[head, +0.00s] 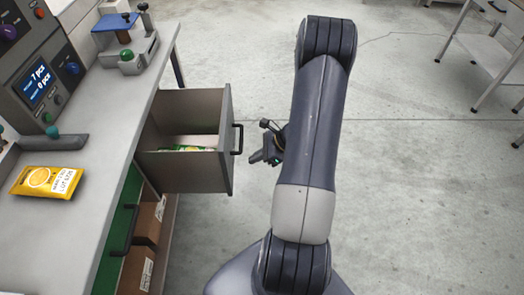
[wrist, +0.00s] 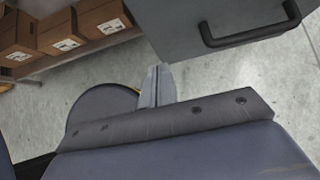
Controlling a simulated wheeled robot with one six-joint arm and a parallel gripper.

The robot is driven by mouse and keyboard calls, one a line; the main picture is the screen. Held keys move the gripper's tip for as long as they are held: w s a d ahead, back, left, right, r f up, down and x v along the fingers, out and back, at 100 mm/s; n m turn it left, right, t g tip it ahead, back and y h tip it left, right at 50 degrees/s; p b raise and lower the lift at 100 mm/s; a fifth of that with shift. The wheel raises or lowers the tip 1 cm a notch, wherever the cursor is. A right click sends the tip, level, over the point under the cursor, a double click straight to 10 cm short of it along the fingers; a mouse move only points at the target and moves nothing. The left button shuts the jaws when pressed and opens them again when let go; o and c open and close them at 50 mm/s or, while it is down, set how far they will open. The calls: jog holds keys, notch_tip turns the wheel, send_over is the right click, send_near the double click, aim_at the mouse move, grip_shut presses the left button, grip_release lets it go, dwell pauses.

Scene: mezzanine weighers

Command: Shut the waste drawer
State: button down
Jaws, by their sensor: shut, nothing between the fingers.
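A grey drawer (head: 205,172) stands pulled out from the bench in the head view, with a dark bar handle (head: 238,139) on its front. A green and yellow packet (head: 187,149) lies inside it. My gripper (head: 254,159) is shut and empty, just right of the drawer front and near the handle, with a small gap. In the wrist view the closed fingers (wrist: 164,72) point towards the floor strip below the drawer front (wrist: 232,48), and the handle (wrist: 250,38) is up and to the right, apart from them.
A green front (head: 118,240) with a dark handle and cardboard boxes (head: 146,225) are under the bench. On the bench top are a yellow packet (head: 47,181), a display unit (head: 40,85) and a small device (head: 128,50). A table (head: 490,55) stands far right. Grey floor is clear between.

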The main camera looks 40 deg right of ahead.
aim_at(150, 163)
jog(key=shift+w+a+f+p, duration=0.15)
jog(key=shift+w+a+f, duration=0.4)
jog(key=shift+a, duration=0.4)
jog(key=shift+w+a+f+p, duration=0.2)
jog(key=shift+w+a+f, duration=0.15)
jog(key=shift+w+a, duration=0.45)
jog(key=shift+w+a+f+p, duration=0.15)
jog(key=shift+w+a+f, duration=0.35)
jog(key=shift+a, duration=0.55)
jog(key=shift+a, duration=0.1)
jog(key=shift+w+a, duration=0.15)
jog(key=shift+w, duration=0.05)
jog(key=w+a+b, duration=0.1)
jog(key=w+a, duration=0.4)
jog(key=a, duration=0.3)
jog(key=w+a+b, duration=0.2)
jog(key=w+a, duration=0.3)
jog(key=a, duration=0.3)
jog(key=w+a+b, duration=0.2)
jog(key=w+a, duration=0.4)
jog(key=a, duration=0.2)
jog(key=shift+w+r, duration=0.1)
jog(key=shift+r, duration=0.05)
jog(key=shift+a+r, duration=0.1)
